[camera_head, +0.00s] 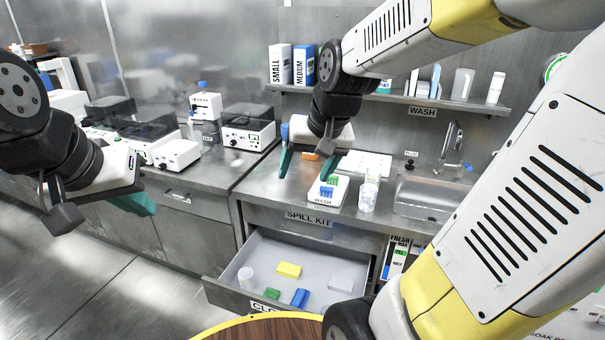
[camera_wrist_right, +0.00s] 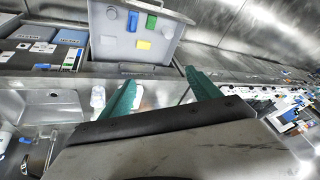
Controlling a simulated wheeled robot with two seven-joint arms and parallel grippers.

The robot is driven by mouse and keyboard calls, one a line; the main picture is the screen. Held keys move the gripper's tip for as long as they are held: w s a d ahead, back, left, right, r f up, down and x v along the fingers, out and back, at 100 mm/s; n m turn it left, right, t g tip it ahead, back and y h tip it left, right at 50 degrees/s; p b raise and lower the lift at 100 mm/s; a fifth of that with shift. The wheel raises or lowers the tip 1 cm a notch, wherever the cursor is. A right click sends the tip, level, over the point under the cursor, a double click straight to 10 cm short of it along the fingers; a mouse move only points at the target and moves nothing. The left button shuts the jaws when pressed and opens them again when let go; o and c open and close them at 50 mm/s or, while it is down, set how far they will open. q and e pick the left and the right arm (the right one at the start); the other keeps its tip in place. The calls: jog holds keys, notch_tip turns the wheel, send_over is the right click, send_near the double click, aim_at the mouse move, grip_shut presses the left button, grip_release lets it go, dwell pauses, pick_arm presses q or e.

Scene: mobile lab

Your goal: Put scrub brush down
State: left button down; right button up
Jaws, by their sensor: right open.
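A small white holder marked WASH (camera_head: 325,203) stands on the steel counter, with a green and blue item (camera_head: 330,187) on it that looks like a scrub brush, though I cannot be sure. My right gripper (camera_head: 307,172) is over the counter, just left of and above this holder. Its teal fingers are spread with nothing between them; they also show apart in the right wrist view (camera_wrist_right: 158,82). A small orange item (camera_head: 310,156) lies behind the fingers. My left gripper (camera_head: 138,203) is at the far left, in front of the lower cabinets; its fingertips overlap and its opening is unclear.
An open drawer (camera_head: 256,262) below the counter holds yellow, green and blue blocks and a white cup. A shelf (camera_head: 440,102) with bottles runs above. A round wooden top (camera_head: 270,330) is in front.

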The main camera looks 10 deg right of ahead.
jog(key=s+r+n+t, duration=0.1)
jog(key=s+r, duration=0.2)
jog(key=s, duration=0.7)
jog(key=shift+a+r+n, duration=0.2)
jog(key=shift+a+n, duration=0.1)
jog(key=shift+n, duration=0.1)
jog(key=shift+o, duration=0.5)
jog(key=shift+w, duration=0.1)
